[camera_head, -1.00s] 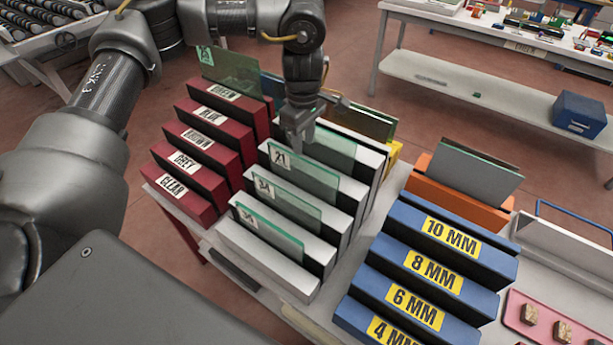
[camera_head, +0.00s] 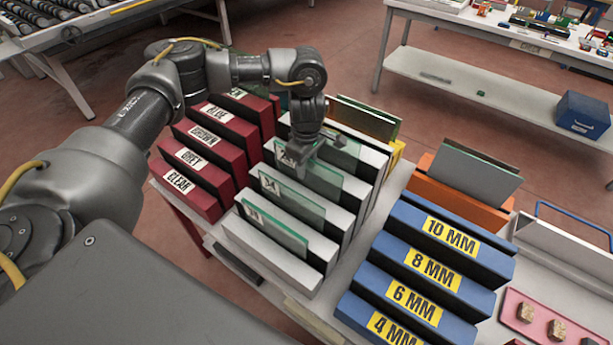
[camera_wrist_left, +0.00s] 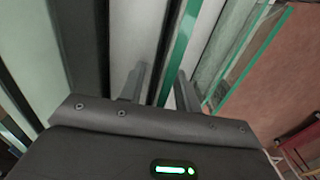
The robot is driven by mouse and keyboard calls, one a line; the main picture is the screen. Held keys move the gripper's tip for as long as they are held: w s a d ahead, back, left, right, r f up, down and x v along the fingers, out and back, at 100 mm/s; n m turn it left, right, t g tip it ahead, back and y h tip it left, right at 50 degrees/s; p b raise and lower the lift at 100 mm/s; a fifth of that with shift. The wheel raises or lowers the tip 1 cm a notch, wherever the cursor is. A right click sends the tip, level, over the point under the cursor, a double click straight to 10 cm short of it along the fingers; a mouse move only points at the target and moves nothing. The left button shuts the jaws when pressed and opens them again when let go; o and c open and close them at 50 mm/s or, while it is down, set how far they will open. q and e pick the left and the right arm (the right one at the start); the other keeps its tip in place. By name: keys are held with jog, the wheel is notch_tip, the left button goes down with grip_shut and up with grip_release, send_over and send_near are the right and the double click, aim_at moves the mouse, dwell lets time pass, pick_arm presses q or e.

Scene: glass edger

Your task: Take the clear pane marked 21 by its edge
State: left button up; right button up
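The clear pane marked 21 (camera_head: 325,184) stands upright in a slot of the white rack (camera_head: 262,248). Its label is partly covered by my left gripper (camera_head: 303,166). In the left wrist view my left gripper (camera_wrist_left: 161,88) is open. Its two fingers lie on either side of a pane's green edge (camera_wrist_left: 178,55), with gaps showing. I cannot tell how far down the fingers reach. Two more clear panes stand in nearer slots, one with a label reading 24 or 34 (camera_head: 295,203) and a front one (camera_head: 275,228). My right gripper is not in view.
A dark red rack (camera_head: 192,190) with colour labels is at the left. A blue rack (camera_head: 415,270) with thickness labels is at the right. An orange rack (camera_head: 455,198) holds grey panes behind it. A pink tray (camera_head: 545,325) lies at the lower right.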

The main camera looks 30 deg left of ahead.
pick_arm(q)
jog(key=shift+s, duration=0.1)
grip_shut()
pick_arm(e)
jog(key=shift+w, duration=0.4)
pick_arm(q)
jog(key=shift+r, duration=0.15)
